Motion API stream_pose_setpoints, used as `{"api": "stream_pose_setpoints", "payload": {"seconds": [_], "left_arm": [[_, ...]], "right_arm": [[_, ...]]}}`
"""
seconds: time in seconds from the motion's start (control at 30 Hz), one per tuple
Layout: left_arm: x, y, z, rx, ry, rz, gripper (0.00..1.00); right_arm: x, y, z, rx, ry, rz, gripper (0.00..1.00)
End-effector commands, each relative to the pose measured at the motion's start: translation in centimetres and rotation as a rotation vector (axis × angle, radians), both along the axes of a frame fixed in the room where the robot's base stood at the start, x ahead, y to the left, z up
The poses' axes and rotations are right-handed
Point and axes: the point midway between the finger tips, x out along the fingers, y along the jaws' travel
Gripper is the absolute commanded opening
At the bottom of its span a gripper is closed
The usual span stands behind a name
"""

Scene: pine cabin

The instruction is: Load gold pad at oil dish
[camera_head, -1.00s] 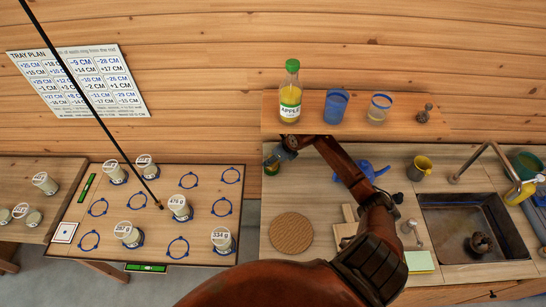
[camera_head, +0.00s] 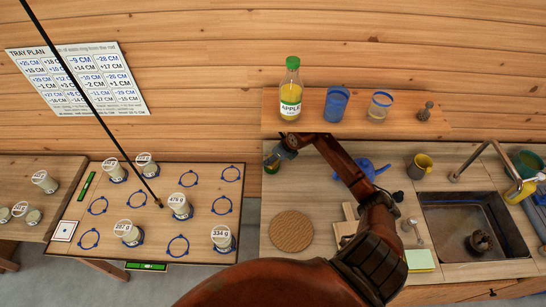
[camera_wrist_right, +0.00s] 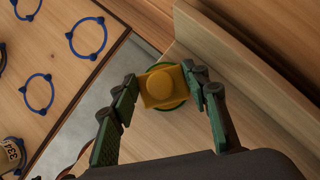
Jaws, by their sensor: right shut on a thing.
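My right gripper (camera_wrist_right: 160,82) is shut on a gold pad (camera_wrist_right: 160,86), a squarish gold piece with a round bump, seen from above in the right wrist view. A green round rim, likely the oil dish (camera_wrist_right: 163,107), shows just behind and below the pad; whether they touch cannot be told. In the head view my right gripper (camera_head: 282,150) hangs over the counter's left end, beside a small dark green thing (camera_head: 271,165), likely the same dish. The pad is not distinct there. My left gripper is not in view.
A shelf (camera_head: 350,127) above the counter holds an apple bottle (camera_head: 291,88), a blue cup (camera_head: 336,104) and a glass (camera_head: 380,105). A round woven mat (camera_head: 291,231) and a blue teapot (camera_head: 368,168) are on the counter. A ringed tray table (camera_head: 150,220) with weights stands left across a gap.

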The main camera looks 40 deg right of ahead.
Motion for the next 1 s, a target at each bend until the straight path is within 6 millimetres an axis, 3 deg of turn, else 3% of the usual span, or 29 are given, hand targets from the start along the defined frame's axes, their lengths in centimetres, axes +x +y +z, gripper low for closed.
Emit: {"api": "stream_pose_setpoints", "payload": {"seconds": [1.0], "left_arm": [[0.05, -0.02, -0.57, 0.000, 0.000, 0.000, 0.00]], "right_arm": [[-0.02, -0.04, -0.74, -0.001, 0.001, -0.001, 0.10]]}}
